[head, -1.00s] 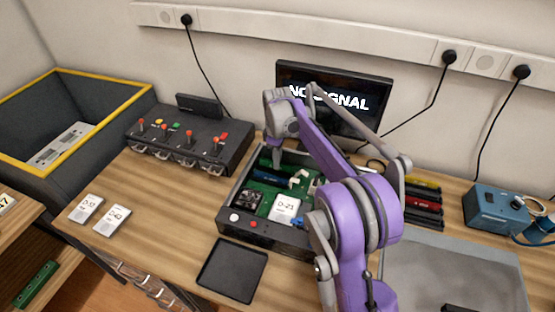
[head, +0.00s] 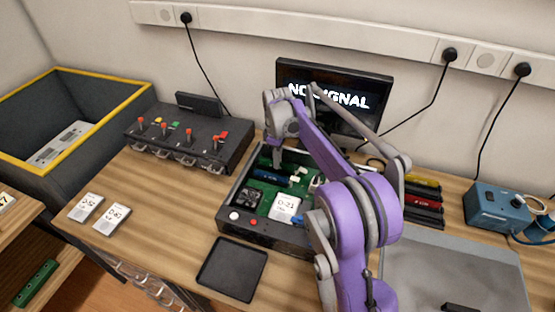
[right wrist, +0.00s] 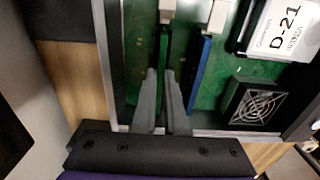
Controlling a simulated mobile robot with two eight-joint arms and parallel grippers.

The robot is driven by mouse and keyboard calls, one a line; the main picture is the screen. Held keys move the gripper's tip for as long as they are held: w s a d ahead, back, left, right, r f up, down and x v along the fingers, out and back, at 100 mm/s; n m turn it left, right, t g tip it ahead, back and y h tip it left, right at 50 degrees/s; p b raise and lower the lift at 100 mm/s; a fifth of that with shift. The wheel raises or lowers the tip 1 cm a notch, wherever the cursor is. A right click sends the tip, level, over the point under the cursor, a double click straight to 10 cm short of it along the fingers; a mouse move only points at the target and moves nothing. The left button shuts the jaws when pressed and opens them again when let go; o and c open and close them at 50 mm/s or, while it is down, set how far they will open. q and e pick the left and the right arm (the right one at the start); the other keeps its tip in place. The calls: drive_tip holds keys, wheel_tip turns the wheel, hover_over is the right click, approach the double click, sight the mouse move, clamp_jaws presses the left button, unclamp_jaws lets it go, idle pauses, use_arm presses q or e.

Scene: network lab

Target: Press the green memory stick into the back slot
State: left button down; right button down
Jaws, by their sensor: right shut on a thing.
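My right gripper (head: 278,160) reaches down into the back of the open computer case (head: 226,208). In the right wrist view its two fingers (right wrist: 161,82) are shut on the near end of the green memory stick (right wrist: 164,52). The stick stands on edge in line with a pale latch (right wrist: 167,10) at its far end. I cannot tell how deep it sits in the back slot. A blue stick (right wrist: 199,72) stands parallel beside it, apart from the fingers, with its own latch (right wrist: 217,16). The left gripper is not in view.
A fan (right wrist: 256,103) and a D-21 drive (head: 285,207) are in the case. A monitor (head: 360,84) stands behind. A switch box (head: 200,148) is left, a stick rack (head: 424,202) right, and an empty black tray (head: 232,270) in front. Another green stick (head: 36,283) lies lower left.

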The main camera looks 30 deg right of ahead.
drive_tip(key=shift+f, duration=0.1)
drive_tip(key=c, duration=0.6)
unclamp_jaws()
drive_tip(key=shift+c, duration=0.2)
drive_tip(key=shift+r+p, duration=2.7)
drive_tip(key=shift+r, duration=1.35)
drive_tip(key=shift+s+f, duration=0.1)
